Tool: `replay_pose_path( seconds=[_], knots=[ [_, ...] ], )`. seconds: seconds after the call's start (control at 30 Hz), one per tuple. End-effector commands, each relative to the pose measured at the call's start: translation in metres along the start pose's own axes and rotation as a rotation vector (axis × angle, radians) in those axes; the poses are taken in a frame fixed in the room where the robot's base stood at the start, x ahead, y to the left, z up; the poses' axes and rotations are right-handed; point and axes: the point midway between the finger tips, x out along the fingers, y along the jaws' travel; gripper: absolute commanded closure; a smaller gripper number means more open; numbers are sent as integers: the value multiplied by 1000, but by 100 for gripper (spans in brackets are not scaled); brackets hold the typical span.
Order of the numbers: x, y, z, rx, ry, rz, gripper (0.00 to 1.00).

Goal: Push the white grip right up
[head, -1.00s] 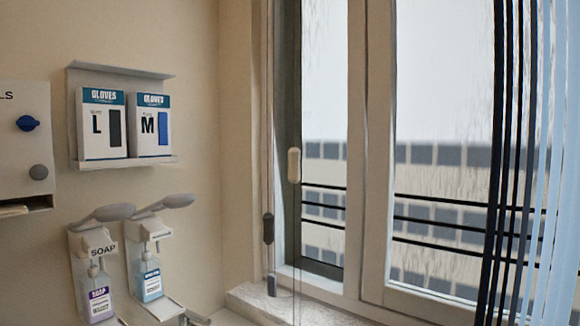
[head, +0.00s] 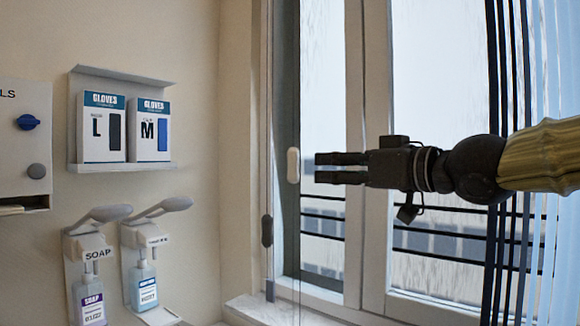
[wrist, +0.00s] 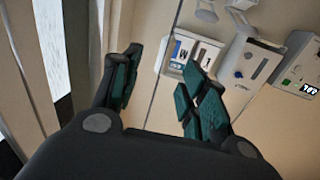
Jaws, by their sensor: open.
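The white grip (head: 293,165) is a small upright oval on a thin vertical cord in front of the window, in the head view. My gripper (head: 318,167) reaches in from the right at about the same height in the picture. Its two dark fingers are parallel and apart, pointing left, with the tips just right of the white grip. A small gap shows between tips and grip; how they compare in depth I cannot tell. In the wrist view my gripper (wrist: 158,92) shows spread, empty fingers. I cannot make out the white grip there, only a thin line behind the fingers.
A dark grip (head: 267,230) hangs lower left by the window frame. Vertical blind slats (head: 505,270) hang at the right, behind my arm. A glove box holder (head: 122,167) and two dispensers are on the left wall. The window sill (head: 262,308) is below.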

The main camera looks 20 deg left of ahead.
Motion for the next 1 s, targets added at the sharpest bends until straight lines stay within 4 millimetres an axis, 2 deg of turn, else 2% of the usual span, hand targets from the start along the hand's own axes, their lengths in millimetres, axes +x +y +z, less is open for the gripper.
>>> replay_pose_path(
  seconds=[0.1,0.33,1.0],
  knots=[
    [-5,-9,-18,-28,19,-5,57],
    [5,-10,-22,-33,22,-6,57],
    [78,-10,-22,-32,20,-5,57]
  ],
)
